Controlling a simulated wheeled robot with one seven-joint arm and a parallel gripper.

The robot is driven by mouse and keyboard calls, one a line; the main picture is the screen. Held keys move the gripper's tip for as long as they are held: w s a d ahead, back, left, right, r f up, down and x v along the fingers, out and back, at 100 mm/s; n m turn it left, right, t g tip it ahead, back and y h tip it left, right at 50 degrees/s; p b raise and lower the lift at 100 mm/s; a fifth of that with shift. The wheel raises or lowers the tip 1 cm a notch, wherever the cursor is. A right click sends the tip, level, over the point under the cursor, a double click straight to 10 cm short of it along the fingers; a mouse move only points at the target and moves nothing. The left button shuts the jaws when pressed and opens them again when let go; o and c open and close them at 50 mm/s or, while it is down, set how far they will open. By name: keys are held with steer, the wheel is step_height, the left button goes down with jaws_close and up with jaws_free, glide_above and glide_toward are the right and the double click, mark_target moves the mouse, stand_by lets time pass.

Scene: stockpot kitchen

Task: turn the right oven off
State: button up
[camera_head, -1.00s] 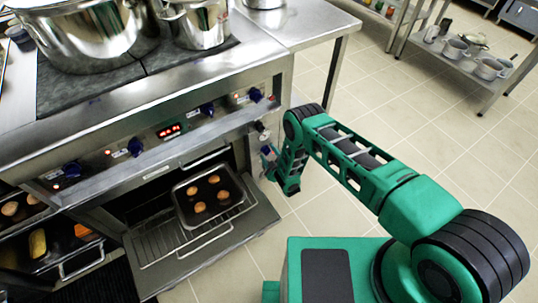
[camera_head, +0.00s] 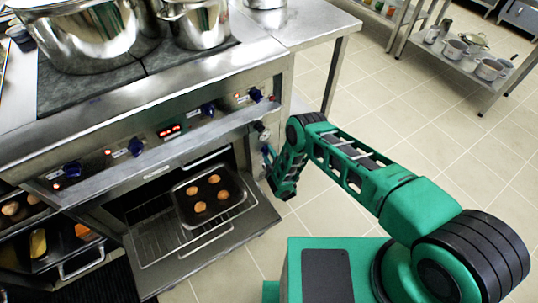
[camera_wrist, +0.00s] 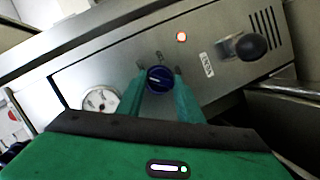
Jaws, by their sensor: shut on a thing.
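My gripper (camera_wrist: 160,80) has its two green fingers on either side of a dark blue knob (camera_wrist: 159,79) and is shut on it. The knob sits on a steel panel, with a lit orange-red lamp (camera_wrist: 181,37) above it. In the head view my gripper (camera_head: 268,156) is at the right end of the oven front, and the held knob cannot be made out there. The right oven's door (camera_head: 255,218) is folded down open. A dark tray (camera_head: 222,211) with several round baked pieces rests on its rack.
A white round gauge (camera_wrist: 101,100) is left of the held knob, and a black-knobbed handle (camera_wrist: 251,46) is to the right. Other blue knobs (camera_head: 135,147) and a red display (camera_head: 170,130) line the front. Pots (camera_head: 197,25) stand on top.

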steer(key=n+t, duration=0.1)
steer(key=n, duration=0.1)
steer(key=n+t, duration=0.1)
steer(key=n, duration=0.1)
steer(key=shift+a+f+h, duration=0.1)
steer(key=shift+f+h, duration=0.05)
steer(key=shift+h, duration=0.25)
steer(key=shift+f+n+t, duration=0.1)
steer(key=shift+n+t, duration=0.3)
steer(key=shift+n, duration=1)
steer(key=shift+s+f+n, duration=0.1)
steer(key=shift+f+n, duration=0.05)
steer(key=shift+n, duration=0.15)
steer(key=o, duration=1)
steer(key=v, duration=1)
steer(key=shift+s, duration=0.35)
